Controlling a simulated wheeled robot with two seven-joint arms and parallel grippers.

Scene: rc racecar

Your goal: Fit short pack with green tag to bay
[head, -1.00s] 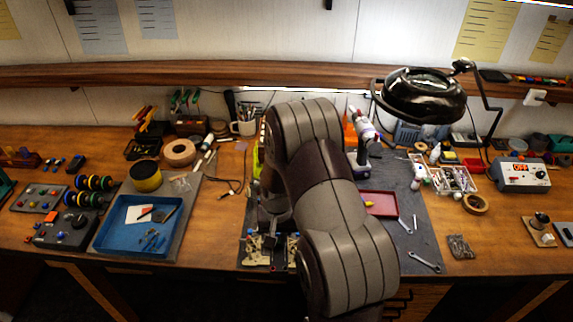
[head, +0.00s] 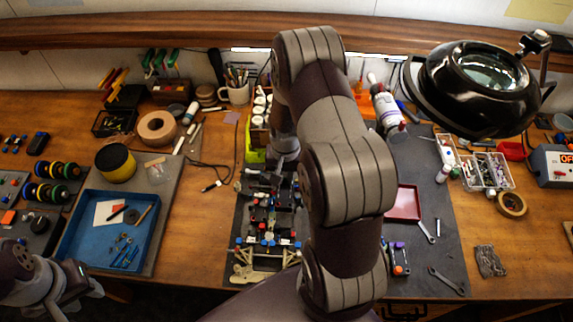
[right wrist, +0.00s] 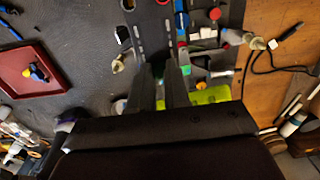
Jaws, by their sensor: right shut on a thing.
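The racecar chassis (head: 265,222) lies on the dark mat, left of my right arm, with red, blue and black parts on it. My right gripper (right wrist: 162,84) is shut over the chassis' far end; in the head view my arm and wrist mostly hide it. The thing between its fingers is dark and mostly hidden. A small green patch (right wrist: 186,70) at the fingertips looks like the tag of the short pack. I cannot tell whether the pack touches the bay. My left gripper (head: 82,284) is at the lower left, away from the chassis; its opening is unclear.
A red tray (head: 404,203) and wrenches (head: 446,281) lie right of my arm. A purple and orange item (head: 398,260) lies below the tray. A blue tray (head: 75,250) is at left. The black magnifier lamp (head: 480,85) hangs at the upper right.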

